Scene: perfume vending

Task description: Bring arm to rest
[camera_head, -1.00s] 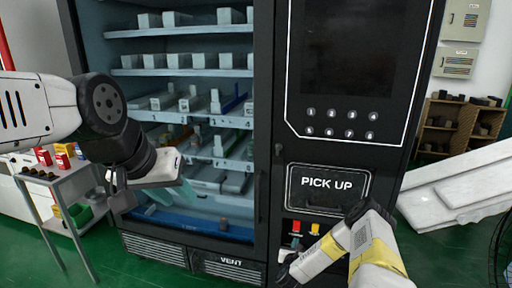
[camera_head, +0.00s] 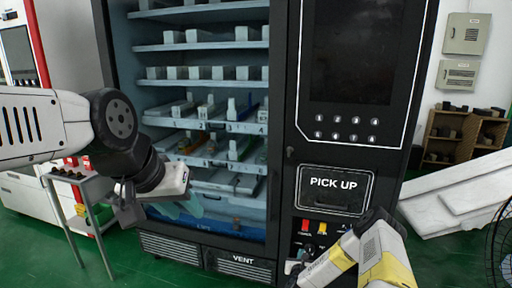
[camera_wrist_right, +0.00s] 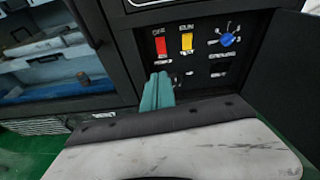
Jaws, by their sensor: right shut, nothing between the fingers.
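My right arm comes in at the bottom right of the head view, in front of the vending machine's lower black panel. In the right wrist view my right gripper (camera_wrist_right: 158,92) shows teal fingers closed together with nothing between them. They point toward the control panel; I cannot tell whether they touch it. My left arm reaches in from the left in the head view. The teal fingers of my left gripper (camera_head: 182,207) hang in front of the machine's glass side, partly hidden by the wrist, so its opening is unclear.
The vending machine (camera_head: 283,120) has stocked shelves and a PICK UP flap (camera_head: 334,188). Below are a red switch (camera_wrist_right: 160,45), a yellow switch (camera_wrist_right: 186,41) and a blue knob (camera_wrist_right: 228,40). A side table (camera_head: 60,168) stands left, a fan (camera_head: 503,245) right.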

